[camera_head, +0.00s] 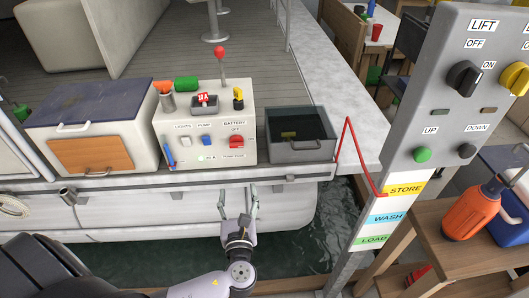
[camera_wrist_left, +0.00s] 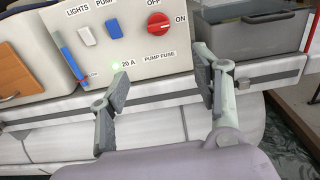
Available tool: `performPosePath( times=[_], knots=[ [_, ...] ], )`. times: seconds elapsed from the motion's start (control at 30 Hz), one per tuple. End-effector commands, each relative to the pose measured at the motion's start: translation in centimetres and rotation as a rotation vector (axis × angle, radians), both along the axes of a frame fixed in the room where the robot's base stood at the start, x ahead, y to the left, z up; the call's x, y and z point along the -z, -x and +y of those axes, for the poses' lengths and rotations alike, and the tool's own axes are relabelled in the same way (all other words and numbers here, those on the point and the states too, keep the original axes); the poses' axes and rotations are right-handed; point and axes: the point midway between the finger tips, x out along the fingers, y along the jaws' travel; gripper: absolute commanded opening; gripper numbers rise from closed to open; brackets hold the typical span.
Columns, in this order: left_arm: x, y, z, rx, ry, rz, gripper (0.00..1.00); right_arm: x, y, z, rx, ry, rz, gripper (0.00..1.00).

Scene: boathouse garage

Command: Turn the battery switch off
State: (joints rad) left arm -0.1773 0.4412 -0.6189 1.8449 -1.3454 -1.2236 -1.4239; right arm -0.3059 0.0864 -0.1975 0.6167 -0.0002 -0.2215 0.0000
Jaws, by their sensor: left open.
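The battery switch (camera_head: 236,141) is a red rotary knob at the right of the white control panel (camera_head: 190,151). It also shows in the left wrist view (camera_wrist_left: 158,23), with OFF printed above it and ON to its right. Its grip bar looks roughly level, toward ON. My left gripper (camera_head: 239,196) is open and empty, below and in front of the panel, apart from the knob. In the left wrist view its two fingers (camera_wrist_left: 161,68) stand wide apart, below the knob. My right gripper is not in view.
Light and pump rocker switches (camera_wrist_left: 87,36) and a blue stick (camera_wrist_left: 72,62) are left of the knob. A red bent bar (camera_head: 362,160) and the lift post (camera_head: 425,110) are further right.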

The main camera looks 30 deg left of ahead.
Motion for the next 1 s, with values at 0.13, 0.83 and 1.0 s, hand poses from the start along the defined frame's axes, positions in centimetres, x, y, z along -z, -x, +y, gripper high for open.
performPosePath(
  times=[0.13,0.83,1.0],
  knots=[
    [-1.3,-0.4,0.3,-0.003,-0.035,-0.017,0.58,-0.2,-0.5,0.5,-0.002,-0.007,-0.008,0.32],
    [-1.4,-12.3,7.5,-0.004,-0.03,-0.016,0.58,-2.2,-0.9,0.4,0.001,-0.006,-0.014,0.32],
    [-1.2,-14.0,8.6,-0.003,-0.029,-0.015,0.58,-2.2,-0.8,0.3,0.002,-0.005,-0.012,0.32]
  ],
)
